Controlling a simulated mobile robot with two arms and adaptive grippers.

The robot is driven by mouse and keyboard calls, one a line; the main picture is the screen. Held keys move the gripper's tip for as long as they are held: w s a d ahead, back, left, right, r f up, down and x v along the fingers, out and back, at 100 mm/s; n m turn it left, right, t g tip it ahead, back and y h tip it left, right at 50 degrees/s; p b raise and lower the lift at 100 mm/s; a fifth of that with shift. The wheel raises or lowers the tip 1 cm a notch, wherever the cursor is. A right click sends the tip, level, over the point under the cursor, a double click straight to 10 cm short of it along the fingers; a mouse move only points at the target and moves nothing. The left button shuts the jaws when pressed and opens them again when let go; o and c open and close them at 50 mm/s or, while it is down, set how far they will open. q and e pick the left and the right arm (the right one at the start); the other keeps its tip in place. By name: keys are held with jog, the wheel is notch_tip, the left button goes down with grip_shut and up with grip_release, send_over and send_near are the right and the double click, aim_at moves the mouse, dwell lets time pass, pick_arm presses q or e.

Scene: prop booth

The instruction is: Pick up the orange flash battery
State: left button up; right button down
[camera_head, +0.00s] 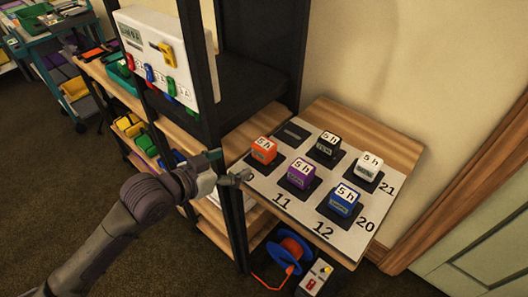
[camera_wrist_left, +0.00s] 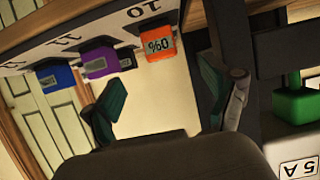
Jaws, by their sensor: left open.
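The orange flash battery (camera_head: 264,150) stands on a dark pad at the left corner of a white numbered board (camera_head: 285,205), its top marked "5 h". In the left wrist view the orange battery (camera_wrist_left: 160,43) shows a label face, above and between my fingers. My left gripper (camera_head: 234,168) is open and empty, just to the left of the board and short of the battery. Its two fingers also show in the left wrist view (camera_wrist_left: 160,100), apart, with only background between them. My right gripper is not in view.
Purple (camera_head: 300,174), blue (camera_head: 344,200), black (camera_head: 328,146) and white (camera_head: 369,166) batteries stand on neighbouring pads; one pad (camera_head: 293,133) is empty. A black rack post (camera_head: 236,220) rises close by my left gripper. A red-and-blue cable reel (camera_head: 289,251) sits below the board.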

aim_at(258, 152)
pick_arm(q)
jog(key=x, duration=1.3)
jog(key=shift+d, duration=0.1)
jog(key=shift+r, duration=0.1)
jog(key=c, duration=1.5)
